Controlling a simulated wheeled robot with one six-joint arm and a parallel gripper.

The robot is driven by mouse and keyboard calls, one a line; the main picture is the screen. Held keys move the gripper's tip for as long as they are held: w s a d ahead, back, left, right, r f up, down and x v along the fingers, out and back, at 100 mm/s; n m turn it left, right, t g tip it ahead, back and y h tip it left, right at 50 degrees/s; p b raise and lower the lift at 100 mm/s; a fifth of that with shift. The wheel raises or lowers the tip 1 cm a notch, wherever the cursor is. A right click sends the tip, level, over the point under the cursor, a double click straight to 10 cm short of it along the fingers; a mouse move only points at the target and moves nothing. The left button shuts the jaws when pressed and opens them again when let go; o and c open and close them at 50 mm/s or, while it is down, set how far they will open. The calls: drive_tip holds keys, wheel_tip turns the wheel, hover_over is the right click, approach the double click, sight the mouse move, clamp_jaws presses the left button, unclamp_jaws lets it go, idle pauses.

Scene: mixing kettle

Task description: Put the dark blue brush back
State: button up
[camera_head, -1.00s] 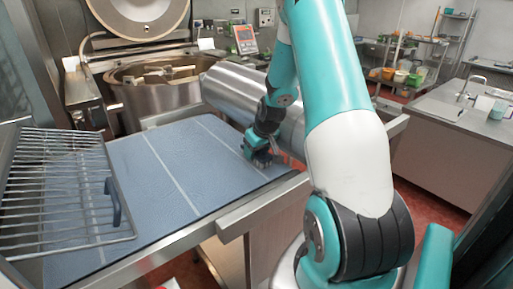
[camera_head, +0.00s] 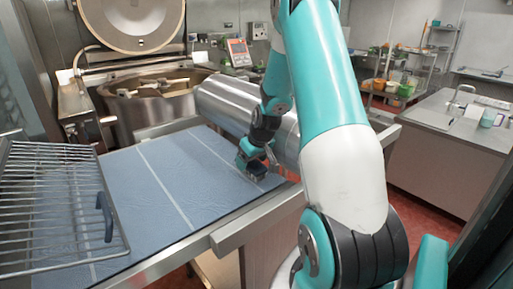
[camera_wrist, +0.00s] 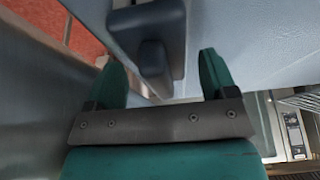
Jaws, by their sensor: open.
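The dark blue brush (camera_wrist: 152,58) shows in the wrist view as a dark, block-like shape on the light blue tabletop (camera_wrist: 245,30), close to the table's edge. It lies ahead of and between my gripper's (camera_wrist: 160,78) two spread green fingers, which are not closed on it. In the head view my gripper (camera_head: 251,165) is low over the right end of the blue table (camera_head: 150,185), by the steel cylinder. There the brush is largely hidden by or blends with my gripper.
A wire rack (camera_head: 60,205) with a dark blue upright handle (camera_head: 104,216) covers the table's left end. A steel cylinder (camera_head: 235,105) lies behind my gripper. An open kettle (camera_head: 150,105) stands at the back. The table's middle is clear.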

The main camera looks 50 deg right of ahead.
drive_tip(key=b+v, duration=0.3)
drive_tip(key=v, duration=0.8)
drive_tip(key=a+r+n+y, duration=0.3)
drive_tip(key=a+n, duration=0.2)
drive_tip(key=a, duration=2)
drive_tip(key=s+a+r+n+g+y, duration=0.1)
drive_tip(key=s+a+n+g, duration=0.3)
drive_tip(key=s+a, duration=1.1)
drive_tip(key=shift+s+a+r+n+y, duration=0.2)
drive_tip(key=shift+s+a+n+y, duration=0.15)
drive_tip(key=shift+s+y, duration=0.3)
